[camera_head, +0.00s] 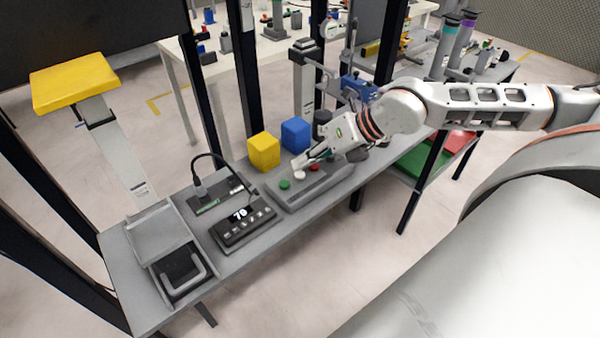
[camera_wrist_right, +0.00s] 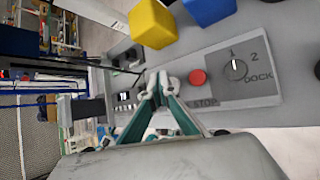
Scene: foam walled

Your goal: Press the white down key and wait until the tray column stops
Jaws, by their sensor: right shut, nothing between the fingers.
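The white key (camera_head: 299,175) sits on a grey control panel (camera_head: 318,191), between a green key (camera_head: 285,184) and a red key (camera_head: 314,168). My right gripper (camera_head: 300,163) is shut and empty, with its fingertips right by the white key. In the right wrist view the fingertips (camera_wrist_right: 157,82) cover part of the panel, and the red key (camera_wrist_right: 197,77) shows beside them. I cannot tell whether they touch the white key. A grey column (camera_head: 120,150) with a yellow top (camera_head: 75,82) stands at the left; I cannot tell if it moves. My left gripper is out of view.
A yellow block (camera_head: 263,150) and a blue block (camera_head: 296,133) stand behind the panel. A black box with a lit display reading 70 (camera_head: 240,214) lies to its left. A dial (camera_wrist_right: 236,68) marked 1, 2 and DOCK is beside the red key. Dark posts rise behind the bench.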

